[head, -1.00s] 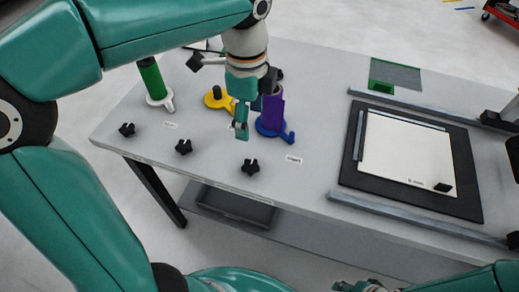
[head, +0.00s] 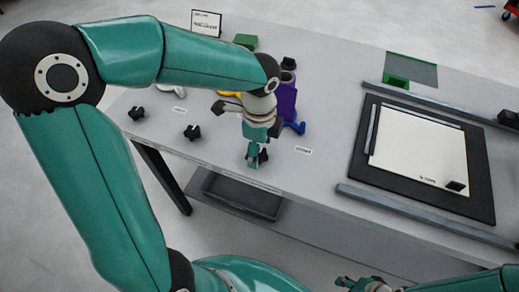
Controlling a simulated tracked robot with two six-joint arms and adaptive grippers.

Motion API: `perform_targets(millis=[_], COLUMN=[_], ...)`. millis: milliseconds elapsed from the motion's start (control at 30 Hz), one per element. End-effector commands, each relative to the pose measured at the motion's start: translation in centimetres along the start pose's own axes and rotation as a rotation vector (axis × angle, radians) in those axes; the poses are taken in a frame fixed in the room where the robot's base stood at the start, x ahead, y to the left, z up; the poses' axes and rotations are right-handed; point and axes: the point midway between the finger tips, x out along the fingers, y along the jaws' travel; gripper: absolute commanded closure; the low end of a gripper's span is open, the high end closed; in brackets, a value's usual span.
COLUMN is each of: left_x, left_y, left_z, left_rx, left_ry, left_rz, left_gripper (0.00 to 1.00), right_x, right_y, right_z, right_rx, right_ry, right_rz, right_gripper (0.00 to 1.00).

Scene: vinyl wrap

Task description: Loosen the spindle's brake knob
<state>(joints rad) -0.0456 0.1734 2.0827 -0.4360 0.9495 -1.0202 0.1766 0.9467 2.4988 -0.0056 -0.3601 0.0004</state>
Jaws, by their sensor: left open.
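Several black star-shaped knobs stand along the table's front edge: a left knob (head: 137,113), a middle knob (head: 192,132) and a right knob (head: 264,156). My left gripper (head: 254,162) points down at the right knob with its fingers open and partly hides it. I cannot tell whether the fingers touch it. Behind it stands a spindle with a purple roll (head: 287,100) on a blue base (head: 298,127), partly covered by my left wrist. My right gripper (head: 360,284) is low at the bottom edge, only partly in view.
A green roll (head: 246,41), a white base (head: 172,89) and a yellow base (head: 230,94) are partly hidden behind my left arm. A black mat (head: 357,163) with a white panel (head: 425,150) lies between grey rails on the right. A small sign (head: 206,23) stands behind.

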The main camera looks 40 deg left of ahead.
Motion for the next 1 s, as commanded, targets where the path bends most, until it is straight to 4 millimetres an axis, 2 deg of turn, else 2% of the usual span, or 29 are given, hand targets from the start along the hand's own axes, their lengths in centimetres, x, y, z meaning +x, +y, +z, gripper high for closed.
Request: perform_targets(millis=[133,400,467,767,1000], left_x=[0.84,0.91,0.90,0.88,0.88], left_y=[0.05,0.02,0.02,0.00,-0.03], left_z=[-0.01,-0.03,-0.03,-0.04,-0.06], left_rx=[0.001,0.000,0.000,0.001,-0.014], left_ry=[0.000,0.001,0.001,0.001,0.001], left_rz=[0.001,0.000,0.000,0.000,-0.001], left_gripper=[0.29,0.29,0.38,0.88,0.89], right_x=[0.06,0.06,0.06,0.06,0.13], right_y=[0.02,0.02,0.02,0.02,0.05], right_z=[0.00,0.00,0.00,0.00,0.00], right_rx=[0.000,0.000,0.000,0.000,0.000], right_ry=[0.000,0.000,0.000,0.000,0.000], right_rz=[0.000,0.000,0.000,0.000,0.000], right_gripper=[0.60,0.60,0.60,0.60,0.60])
